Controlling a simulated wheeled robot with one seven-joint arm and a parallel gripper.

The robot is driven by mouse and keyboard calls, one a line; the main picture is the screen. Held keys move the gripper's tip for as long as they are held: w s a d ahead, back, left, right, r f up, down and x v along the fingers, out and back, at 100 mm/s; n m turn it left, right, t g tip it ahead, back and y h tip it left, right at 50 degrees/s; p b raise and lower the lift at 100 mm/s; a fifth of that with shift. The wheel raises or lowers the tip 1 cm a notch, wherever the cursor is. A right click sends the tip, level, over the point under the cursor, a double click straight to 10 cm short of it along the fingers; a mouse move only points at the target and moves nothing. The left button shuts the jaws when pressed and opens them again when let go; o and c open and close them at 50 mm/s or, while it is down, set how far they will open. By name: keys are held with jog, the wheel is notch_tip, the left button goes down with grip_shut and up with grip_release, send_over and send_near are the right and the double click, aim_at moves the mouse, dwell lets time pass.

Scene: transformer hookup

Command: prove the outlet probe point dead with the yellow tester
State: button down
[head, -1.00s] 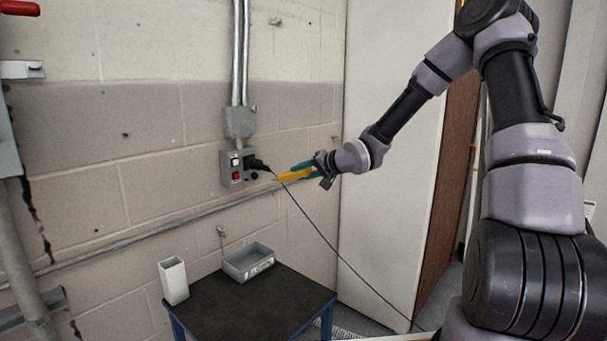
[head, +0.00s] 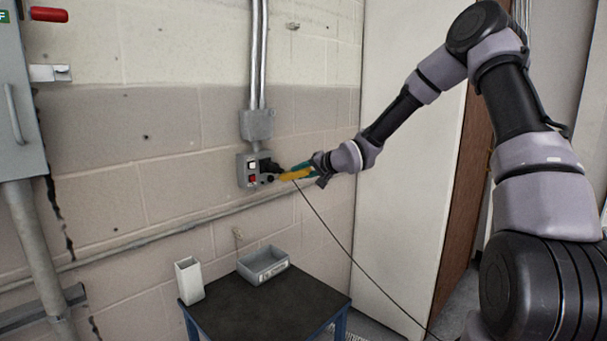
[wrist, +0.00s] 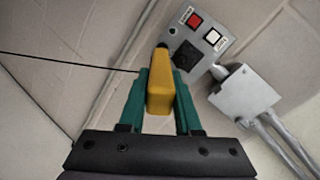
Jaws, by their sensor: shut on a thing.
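The yellow tester (head: 296,174) is held between the teal fingers of my gripper (head: 310,172), and it also shows in the wrist view (wrist: 159,88) between the two fingers. Its dark tip points at the grey outlet box (head: 246,172) on the wall. The box also shows in the wrist view (wrist: 222,52), with a red switch, a white switch and a black socket area. A small dark round probe point (wrist: 172,31) lies just beyond the tip. I cannot tell whether the tip touches it.
Below stand a dark table (head: 255,305), a white open holder (head: 190,280) and a grey tray (head: 263,264). A white panel (head: 405,200) stands to the right.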

jog(key=shift+w+a, duration=0.35)
jog(key=shift+w, duration=0.05)
dwell(1.7)
jog(key=s+d, duration=0.5)
dwell(0.7)
jog(key=shift+f, duration=0.1)
